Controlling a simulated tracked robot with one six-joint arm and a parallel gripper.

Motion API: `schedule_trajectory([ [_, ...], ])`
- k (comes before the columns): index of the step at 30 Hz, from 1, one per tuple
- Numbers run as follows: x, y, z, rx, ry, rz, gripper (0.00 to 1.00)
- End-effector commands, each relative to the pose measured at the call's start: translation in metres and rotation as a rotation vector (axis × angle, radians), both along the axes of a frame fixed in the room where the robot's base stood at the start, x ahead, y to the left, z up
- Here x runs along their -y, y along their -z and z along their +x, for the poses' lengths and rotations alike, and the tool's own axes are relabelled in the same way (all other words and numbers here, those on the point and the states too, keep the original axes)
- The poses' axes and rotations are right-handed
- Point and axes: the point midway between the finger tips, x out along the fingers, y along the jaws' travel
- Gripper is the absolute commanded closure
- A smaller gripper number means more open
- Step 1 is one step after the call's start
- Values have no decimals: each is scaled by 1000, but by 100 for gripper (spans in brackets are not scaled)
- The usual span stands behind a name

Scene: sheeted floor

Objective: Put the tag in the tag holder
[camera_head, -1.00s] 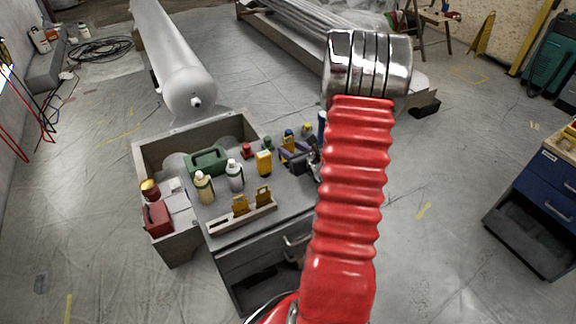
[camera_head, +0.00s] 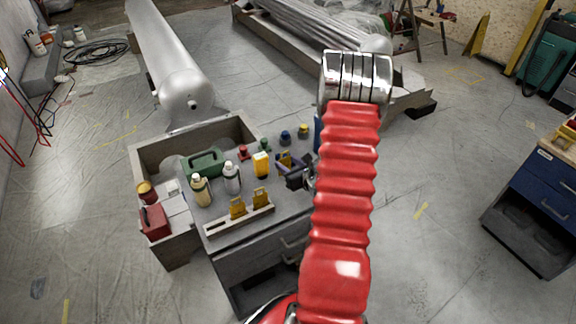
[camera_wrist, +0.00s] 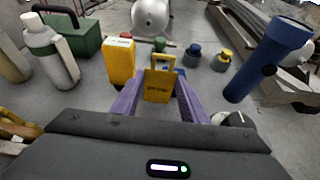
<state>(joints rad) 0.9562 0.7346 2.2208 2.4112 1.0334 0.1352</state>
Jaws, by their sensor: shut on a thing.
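My gripper (camera_head: 286,162) has its purple fingers shut on a yellow tag (camera_wrist: 158,86), which stands upright between the fingertips in the wrist view. The tag has a square opening near its top and dark lettering. The tag holder (camera_head: 217,226) is a pale slotted bar at the front edge of the bench top, left of and nearer than my gripper in the head view. Two yellow tags (camera_head: 238,208) stand upright in its middle and right part; its left part is bare. In the wrist view, only a corner of the holder shows at lower left, with yellow tags (camera_wrist: 18,126).
A yellow block-shaped item (camera_head: 261,164) stands just left of my gripper. Two bottles (camera_head: 231,178) and a green case (camera_head: 203,164) are further left. Blue and yellow knobs (camera_head: 304,131) stand behind. A blue cylinder (camera_wrist: 268,57) stands to the right in the wrist view.

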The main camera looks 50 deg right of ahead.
Motion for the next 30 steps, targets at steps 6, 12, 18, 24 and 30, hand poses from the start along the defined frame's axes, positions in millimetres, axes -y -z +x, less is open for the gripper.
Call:
schedule_trajectory([
  [6,0,5,0,2,1,-2,81],
  [12,0,6,0,2,1,-2,81],
  [18,1,7,0,2,1,-2,50],
  [24,1,7,0,2,1,-2,42],
  [30,1,6,0,2,1,-2,42],
])
